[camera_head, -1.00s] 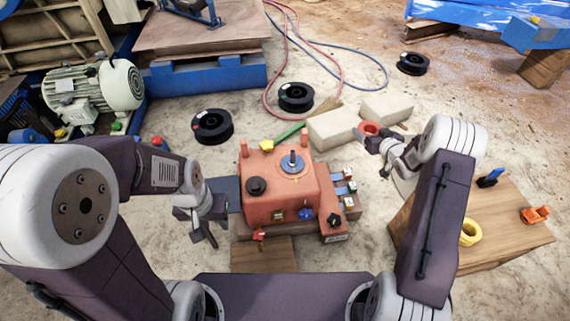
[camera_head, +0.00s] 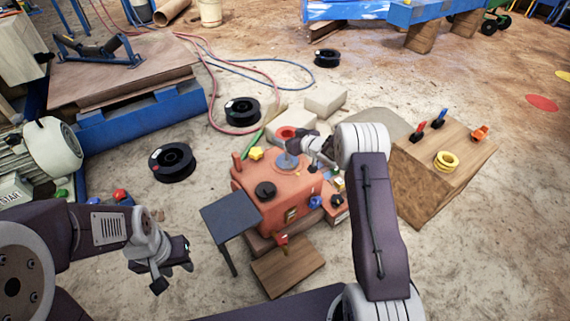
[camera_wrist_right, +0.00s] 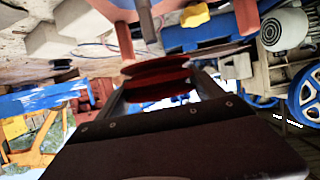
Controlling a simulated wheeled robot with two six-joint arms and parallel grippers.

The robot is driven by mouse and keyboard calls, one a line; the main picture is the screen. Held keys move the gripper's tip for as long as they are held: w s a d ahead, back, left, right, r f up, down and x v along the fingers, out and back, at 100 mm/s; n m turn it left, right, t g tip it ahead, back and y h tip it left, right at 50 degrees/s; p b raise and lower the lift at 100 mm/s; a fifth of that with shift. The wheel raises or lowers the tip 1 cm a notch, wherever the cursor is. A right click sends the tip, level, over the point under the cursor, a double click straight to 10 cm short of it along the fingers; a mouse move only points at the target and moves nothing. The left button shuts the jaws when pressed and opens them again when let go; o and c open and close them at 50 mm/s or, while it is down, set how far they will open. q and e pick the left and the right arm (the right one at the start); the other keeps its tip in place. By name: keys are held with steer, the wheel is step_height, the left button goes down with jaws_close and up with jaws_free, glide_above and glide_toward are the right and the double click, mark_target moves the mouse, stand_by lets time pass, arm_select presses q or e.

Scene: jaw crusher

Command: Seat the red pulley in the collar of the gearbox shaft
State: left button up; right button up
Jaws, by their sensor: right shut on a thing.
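The red pulley (camera_head: 287,133) is held in my right gripper (camera_head: 300,137), raised just behind the gearbox shaft in the head view. In the right wrist view the pulley (camera_wrist_right: 158,72) sits between the two fingers of my right gripper (camera_wrist_right: 160,85). The orange-red gearbox (camera_head: 285,190) stands in the middle, its upright grey shaft and collar (camera_head: 287,160) on top. The pulley is apart from the shaft as far as I can see. My right wrist hides part of the gearbox's right side. My left gripper (camera_head: 174,277) looks open and empty, to the left of the gearbox.
A dark plate on legs (camera_head: 231,217) stands at the gearbox's left. Pale blocks (camera_head: 325,100) and black spools (camera_head: 172,162) lie behind. A yellow knob (camera_head: 256,153) is near the shaft.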

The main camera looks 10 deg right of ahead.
mark_target(287, 155)
step_height(287, 155, down, 10)
steer(key=b, duration=0.7)
steer(key=shift+r, duration=0.3)
steer(key=o, duration=2.1)
steer(key=shift+f, duration=0.25)
steer(key=shift+r, duration=0.15)
steer(key=p+v, duration=0.2)
steer(key=v, duration=0.1)
steer(key=p+v, duration=0.3)
steer(key=shift+s+r, duration=0.2)
steer(key=shift+r, duration=0.3)
steer(key=s+b, duration=0.1)
steer(key=s+d+b, duration=0.1)
steer(key=s+b, duration=0.1)
steer(key=s, duration=0.1)
steer(key=shift+d+r+b, duration=0.15)
steer(key=shift+d+b, duration=0.1)
steer(key=shift+b, duration=0.1)
steer(key=shift+s+d+r+b, duration=0.15)
steer(key=shift+s+r+b, duration=0.2)
steer(key=shift+s, duration=0.1)
steer(key=shift+s+r, duration=0.1)
steer(key=shift+r, duration=0.1)
